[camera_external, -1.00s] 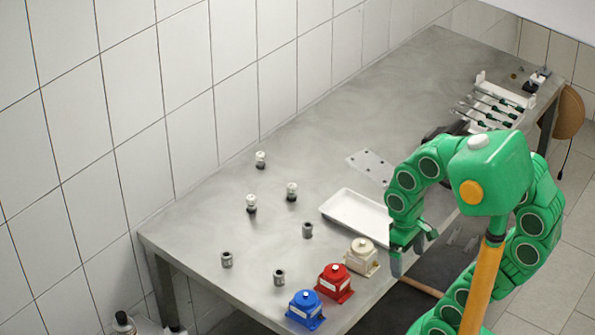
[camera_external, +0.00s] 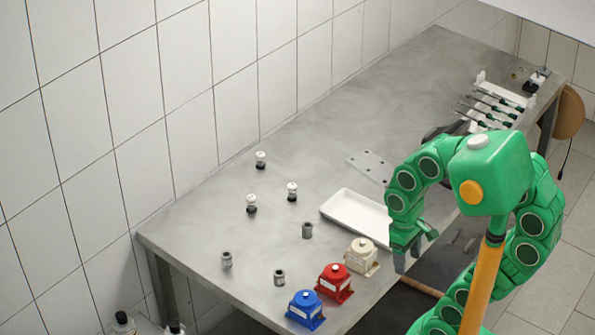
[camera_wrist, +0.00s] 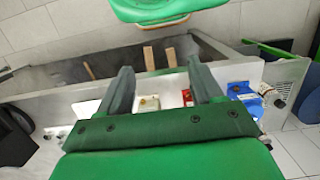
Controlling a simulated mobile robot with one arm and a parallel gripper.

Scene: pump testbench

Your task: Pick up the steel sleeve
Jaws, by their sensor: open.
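Three short grey metal sleeves stand upright on the steel table in the external view: one sleeve (camera_external: 307,230) near the tray, another sleeve (camera_external: 227,260) at the left, and a third sleeve (camera_external: 279,277) near the front edge. I cannot tell them apart by type. My gripper (camera_external: 414,250) hangs to their right, near the table's front edge and well apart from them. In the wrist view my gripper (camera_wrist: 160,68) has its two fingers spread with nothing held between them. No sleeve is clearly visible in the wrist view.
A white tray (camera_external: 350,208) lies left of my gripper. A beige pump (camera_external: 362,256), red pump (camera_external: 334,283) and blue pump (camera_external: 305,309) line the front edge. Three white-topped fittings, one of them a fitting (camera_external: 291,191), stand further back. A tool rack (camera_external: 492,104) is at the far end.

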